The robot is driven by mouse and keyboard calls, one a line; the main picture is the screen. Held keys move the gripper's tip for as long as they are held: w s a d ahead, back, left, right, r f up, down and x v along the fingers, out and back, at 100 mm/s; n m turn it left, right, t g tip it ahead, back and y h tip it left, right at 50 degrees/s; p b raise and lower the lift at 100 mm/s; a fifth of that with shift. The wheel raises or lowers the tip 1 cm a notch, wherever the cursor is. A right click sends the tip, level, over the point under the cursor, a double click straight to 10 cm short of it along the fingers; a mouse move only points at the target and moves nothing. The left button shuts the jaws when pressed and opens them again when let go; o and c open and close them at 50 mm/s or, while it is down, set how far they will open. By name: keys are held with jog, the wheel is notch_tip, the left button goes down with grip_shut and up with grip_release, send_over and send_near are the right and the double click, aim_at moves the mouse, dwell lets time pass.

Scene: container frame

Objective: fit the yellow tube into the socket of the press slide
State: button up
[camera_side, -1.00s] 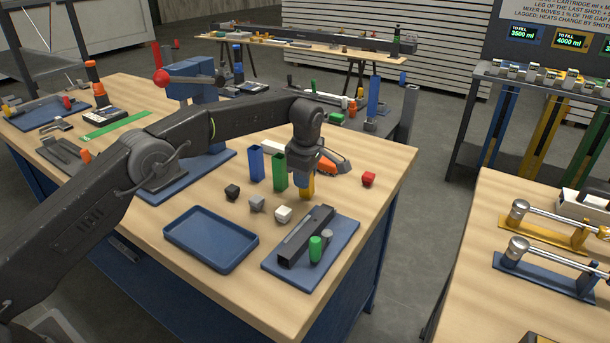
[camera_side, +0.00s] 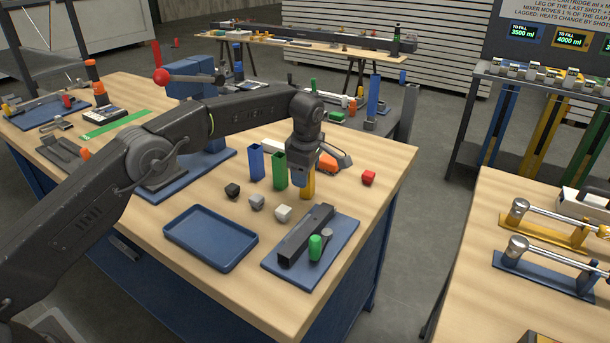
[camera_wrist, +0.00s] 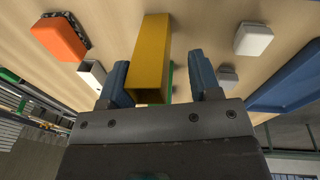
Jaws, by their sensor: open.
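The yellow tube (camera_side: 308,186) stands upright on the bench, partly hidden behind my gripper (camera_side: 299,180) in the side view. In the wrist view the yellow tube (camera_wrist: 151,52) is square and hollow and lies between the two blue fingers of my gripper (camera_wrist: 160,78). A gap shows beside the right finger, so the gripper is open around or just beside the tube. A blue press (camera_side: 190,80) with a red ball lever stands at the back left. My arm covers part of it, and I cannot make out its slide's socket.
A blue tube (camera_side: 256,162) and a green tube (camera_side: 279,171) stand close left of the gripper. An orange block (camera_side: 327,161) lies behind. Small blocks and a blue tray (camera_side: 210,238) are in front. A dark rail (camera_side: 306,235) sits on a blue plate.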

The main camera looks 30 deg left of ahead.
jog(key=s+a+r+m+t, duration=0.1)
jog(key=s+r+m, duration=0.15)
jog(key=r, duration=0.55)
jog(key=s+a+r+m, duration=0.15)
jog(key=s+r, duration=0.25)
jog(key=r, duration=0.4)
jog(key=s+a+r+m+t, duration=0.1)
jog(key=s+m, duration=0.4)
jog(key=s, duration=0.7)
jog(key=s+a+r+m+t+h, duration=0.1)
jog(key=s+a+r+m, duration=0.2)
jog(key=s, duration=1)
jog(key=m, duration=0.2)
jog(key=shift+r+m, duration=0.3)
jog(key=shift+m, duration=0.1)
jog(key=shift+o, duration=0.4)
jog(key=s+f+m+t, duration=0.1)
jog(key=s+f+m, duration=0.3)
jog(key=s, duration=0.6)
notch_tip(320, 180, down, 3)
jog(key=shift+s+a+r+m, duration=0.1)
jog(key=shift+s+a+m, duration=0.2)
jog(key=shift+m, duration=0.1)
